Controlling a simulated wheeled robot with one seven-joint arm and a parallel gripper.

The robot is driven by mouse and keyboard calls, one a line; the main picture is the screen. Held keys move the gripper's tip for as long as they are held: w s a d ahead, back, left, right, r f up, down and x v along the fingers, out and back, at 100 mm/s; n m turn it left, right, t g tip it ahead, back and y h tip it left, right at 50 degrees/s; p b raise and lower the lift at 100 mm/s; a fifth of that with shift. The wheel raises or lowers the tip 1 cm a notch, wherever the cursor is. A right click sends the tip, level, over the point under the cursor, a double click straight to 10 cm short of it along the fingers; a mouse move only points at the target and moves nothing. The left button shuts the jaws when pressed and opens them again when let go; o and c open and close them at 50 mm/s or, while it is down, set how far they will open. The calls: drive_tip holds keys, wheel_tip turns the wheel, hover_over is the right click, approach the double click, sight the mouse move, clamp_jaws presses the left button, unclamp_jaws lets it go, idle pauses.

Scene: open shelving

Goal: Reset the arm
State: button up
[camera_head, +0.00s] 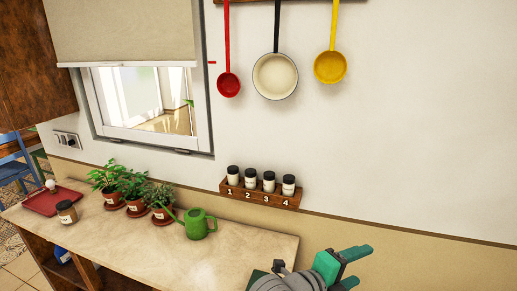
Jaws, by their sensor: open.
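My gripper (358,268) is at the lower right of the head view, in front of the wall and past the right end of the counter. Its two green fingers are apart, with nothing seen between them. My grey arm comes up from the bottom edge. The gripper is apart from the counter objects and the wall rack.
A counter (165,262) holds several potted plants (133,185), a green watering can (198,224), a jar (66,212) and a red tray (52,201). A numbered spice rack (260,194) with jars is on the wall. Ladles and a pan (275,76) hang above. The counter's front is clear.

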drive_tip(key=s+a+f+n+t+y, duration=0.55)
drive_tip(key=f+n, duration=0.35)
drive_tip(key=n, duration=0.4)
drive_tip(key=s+a+f+n+t+y, duration=0.4)
drive_tip(key=a+f+n, duration=0.3)
drive_tip(key=n, duration=0.6)
drive_tip(key=s+a+f+n+y, duration=0.1)
drive_tip(key=s+a+f, duration=0.1)
drive_tip(key=s, duration=0.6)
drive_tip(key=s+a+f+n+g+y, duration=0.1)
drive_tip(key=s+a+f, duration=0.2)
drive_tip(key=s+a, duration=0.2)
drive_tip(key=s+a+f+n+y, duration=0.1)
drive_tip(key=s+a+f, duration=0.1)
drive_tip(key=s, duration=0.9)
drive_tip(key=shift+a+f+g, duration=0.35)
drive_tip(key=shift+a, duration=0.45)
